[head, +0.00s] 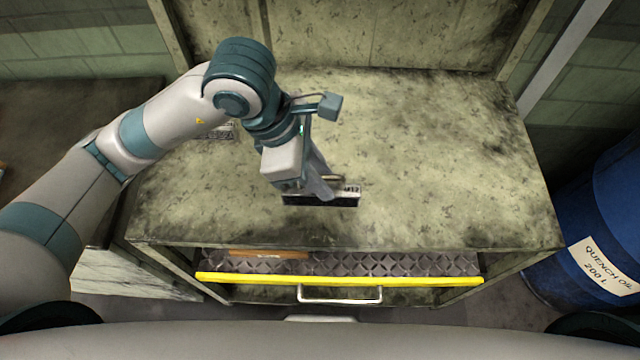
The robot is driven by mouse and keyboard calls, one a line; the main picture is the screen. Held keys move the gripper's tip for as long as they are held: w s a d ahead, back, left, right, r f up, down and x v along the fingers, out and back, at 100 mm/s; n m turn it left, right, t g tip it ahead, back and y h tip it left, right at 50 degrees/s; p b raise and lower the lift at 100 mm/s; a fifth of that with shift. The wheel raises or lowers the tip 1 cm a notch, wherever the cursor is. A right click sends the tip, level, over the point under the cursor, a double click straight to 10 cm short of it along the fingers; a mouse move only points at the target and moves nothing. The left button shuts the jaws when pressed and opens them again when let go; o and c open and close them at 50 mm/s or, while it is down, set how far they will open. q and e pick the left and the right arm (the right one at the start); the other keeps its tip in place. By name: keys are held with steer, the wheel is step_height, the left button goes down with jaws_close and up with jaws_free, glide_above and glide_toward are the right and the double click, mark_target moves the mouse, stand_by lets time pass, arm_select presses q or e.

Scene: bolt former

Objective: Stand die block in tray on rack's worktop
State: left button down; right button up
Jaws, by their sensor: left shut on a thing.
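My left gripper (322,190) is shut on the die block (338,199), a dark block with a paler top edge and a small marking at its right end. The fingers cover part of it. The block is over the front middle of the rack's worktop (440,160), long side running left to right. I cannot tell whether it touches the surface. The tray (400,266), with a dark diamond-patterned floor and a yellow front edge, is partly pulled out below the worktop's front edge. My right gripper is not in view.
A brown piece (268,254) lies in the tray at the left. A small marked thing (222,131) shows on the worktop behind my left arm. A silver handle (339,294) hangs at the tray's front. A blue drum (610,215) stands right. The worktop's right half is clear.

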arm_select(q)
steer(key=w+f+p, duration=0.2)
steer(key=w+f, duration=0.1)
steer(key=w, duration=0.3)
steer(key=shift+w+d+f, duration=0.2)
steer(key=shift+d+f, duration=0.1)
steer(key=shift+f+p, duration=0.85)
steer(key=shift+f, duration=1.1)
steer(key=shift+f, duration=0.15)
